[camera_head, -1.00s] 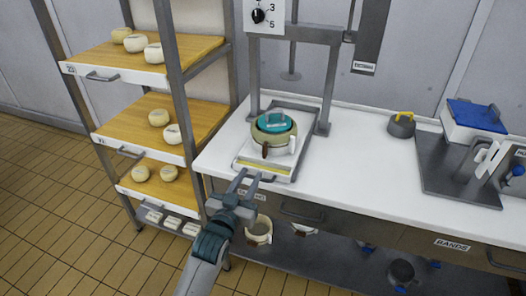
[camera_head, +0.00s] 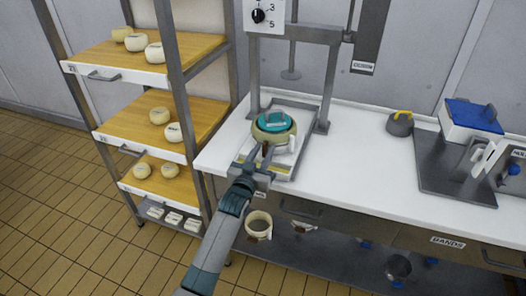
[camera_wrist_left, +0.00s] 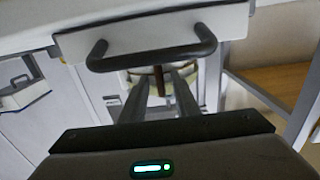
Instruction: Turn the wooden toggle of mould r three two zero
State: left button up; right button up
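A pale beige mould (camera_head: 289,138) with a teal lid (camera_head: 272,121) stands on the press tray on the white counter. Its brown wooden toggle (camera_head: 266,149) is on its near side; its label is too small to read. My left gripper (camera_head: 260,155) is at the near side of this mould. In the left wrist view, its two fingers (camera_wrist_left: 158,88) are apart, with the brown toggle (camera_wrist_left: 158,79) showing between them and a gap on each side. Contact cannot be told. My right gripper is not in view.
The grey press frame (camera_head: 327,85) stands over the mould. A shelf rack (camera_head: 175,55) with cheeses is on the left. Another mould (camera_head: 258,222) sits on the lower shelf. A dark bar handle (camera_wrist_left: 150,55) on a white panel shows close in the left wrist view.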

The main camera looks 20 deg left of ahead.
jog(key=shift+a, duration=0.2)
pick_arm(q)
grip_shut()
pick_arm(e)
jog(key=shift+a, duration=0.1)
